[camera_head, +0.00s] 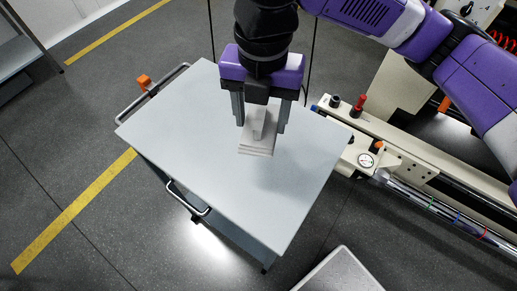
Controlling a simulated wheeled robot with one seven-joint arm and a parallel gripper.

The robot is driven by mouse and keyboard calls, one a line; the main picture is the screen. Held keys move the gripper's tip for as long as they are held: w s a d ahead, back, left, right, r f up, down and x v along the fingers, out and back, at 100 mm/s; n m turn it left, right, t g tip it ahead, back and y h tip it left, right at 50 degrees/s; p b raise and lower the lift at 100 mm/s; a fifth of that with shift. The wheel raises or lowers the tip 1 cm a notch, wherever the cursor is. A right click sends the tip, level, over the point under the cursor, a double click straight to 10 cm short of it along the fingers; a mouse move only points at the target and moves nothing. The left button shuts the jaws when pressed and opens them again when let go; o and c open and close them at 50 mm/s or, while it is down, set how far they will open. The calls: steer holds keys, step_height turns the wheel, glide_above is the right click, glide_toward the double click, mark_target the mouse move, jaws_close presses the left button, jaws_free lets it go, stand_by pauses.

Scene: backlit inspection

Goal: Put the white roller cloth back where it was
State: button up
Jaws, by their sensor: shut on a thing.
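The white roller cloth (257,143), a folded pale cloth with layered edges at its near end, is between the fingers of my gripper (260,120). My gripper points down over the grey cart top (190,135) and is shut on the cloth. Both fingers and the purple gripper body are in view. The gripper hides the far part of the cloth. I cannot tell whether the cloth touches the cart top or hangs just above it.
The cart top is otherwise bare. The cart has side handles (188,203) and an orange piece (144,82) at its left. A cream machine (385,160) with a gauge, a red knob and rods stands close on the right. Another pale surface (340,274) lies at the bottom.

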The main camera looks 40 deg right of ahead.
step_height(320, 180, down, 11)
steer(key=shift+d+r+b, duration=0.1)
steer(key=shift+b, duration=0.5)
steer(key=o, duration=1.2)
step_height(320, 180, up, 12)
steer(key=shift+p, duration=0.8)
